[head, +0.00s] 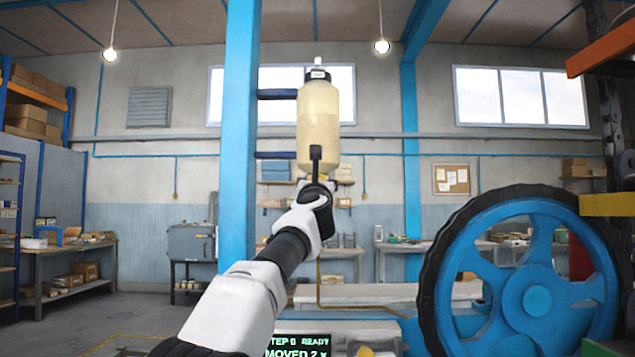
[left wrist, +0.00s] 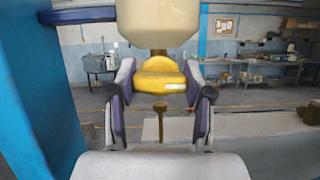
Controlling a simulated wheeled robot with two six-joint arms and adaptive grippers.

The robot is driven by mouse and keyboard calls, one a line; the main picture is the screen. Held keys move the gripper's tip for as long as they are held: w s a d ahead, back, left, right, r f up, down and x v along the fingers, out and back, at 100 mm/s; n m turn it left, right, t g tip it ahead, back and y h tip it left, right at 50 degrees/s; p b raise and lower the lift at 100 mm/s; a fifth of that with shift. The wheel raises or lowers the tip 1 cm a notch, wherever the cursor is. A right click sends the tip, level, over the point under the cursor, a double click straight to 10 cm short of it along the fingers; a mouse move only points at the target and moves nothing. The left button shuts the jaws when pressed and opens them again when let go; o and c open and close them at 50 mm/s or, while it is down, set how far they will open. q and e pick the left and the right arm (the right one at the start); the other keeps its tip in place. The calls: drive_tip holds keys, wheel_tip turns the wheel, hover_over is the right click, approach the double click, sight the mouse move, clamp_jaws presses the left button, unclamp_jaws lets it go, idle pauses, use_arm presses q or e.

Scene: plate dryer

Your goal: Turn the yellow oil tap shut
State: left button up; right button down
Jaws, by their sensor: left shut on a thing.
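The yellow oil tap (left wrist: 161,76) shows in the left wrist view, just under the pale oil bottle (left wrist: 158,22). My left gripper (left wrist: 160,88) has its fingers on both sides of the tap and is shut on it. In the head view the oil bottle (head: 318,118) hangs upright beside a blue post, with a dark cap on top. There my left gripper (head: 316,185) reaches up to the bottle's lower end, and my arm hides the tap. My right gripper is in neither view.
A blue post (head: 240,130) stands close to the left of the bottle, with dark brackets reaching toward it. A large blue wheel with a black rim (head: 450,270) stands at the right. A small display (head: 300,345) with green text is at the bottom.

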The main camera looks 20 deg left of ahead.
use_arm(q)
drive_tip(key=shift+n, duration=0.6)
drive_tip(key=o, duration=1.2)
drive_tip(key=shift+c, duration=0.2)
